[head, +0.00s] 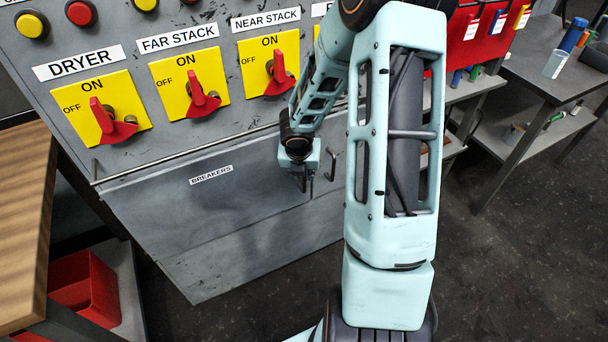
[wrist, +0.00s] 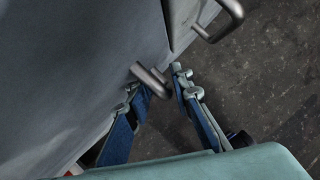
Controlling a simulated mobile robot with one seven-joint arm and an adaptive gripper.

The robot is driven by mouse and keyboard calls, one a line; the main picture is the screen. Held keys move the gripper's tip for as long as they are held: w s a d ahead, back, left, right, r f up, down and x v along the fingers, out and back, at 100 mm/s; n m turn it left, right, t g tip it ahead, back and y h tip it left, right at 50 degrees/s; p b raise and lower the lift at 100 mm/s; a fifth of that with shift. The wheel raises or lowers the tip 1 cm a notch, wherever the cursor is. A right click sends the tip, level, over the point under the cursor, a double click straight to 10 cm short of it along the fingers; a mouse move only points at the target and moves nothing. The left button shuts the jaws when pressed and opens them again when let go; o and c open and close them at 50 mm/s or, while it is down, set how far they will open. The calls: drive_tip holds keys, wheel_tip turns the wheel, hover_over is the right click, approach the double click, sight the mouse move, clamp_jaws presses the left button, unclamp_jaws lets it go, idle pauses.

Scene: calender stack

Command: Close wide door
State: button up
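The wide door looks to be the grey panel labelled BREAKERS (head: 245,205) on the lower front of the machine. I cannot tell how far it stands open. In the wrist view a grey panel (wrist: 70,75) fills the left side. A bent metal handle (wrist: 150,78) sticks out from it, and its end lies between my fingers. My gripper (head: 301,183) is at the right part of the panel in the head view, pointing down. In the wrist view my gripper (wrist: 160,92) has its fingertips apart, around the handle; firm contact is not visible.
A second metal handle (head: 333,165) is just right of my gripper; one also shows in the wrist view (wrist: 225,22). A thin rail (head: 190,153) runs above the panel, below red switches (head: 200,97). A wooden table (head: 25,210) is at left. The floor (head: 510,270) at right is clear.

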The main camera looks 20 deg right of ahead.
drive_tip(key=shift+s, duration=0.1)
drive_tip(key=s+a+r, duration=0.2)
drive_tip(key=s+a, duration=0.4)
drive_tip(key=s, duration=0.5)
drive_tip(key=shift+a+r, duration=0.35)
drive_tip(key=shift+a, duration=0.05)
idle(0.5)
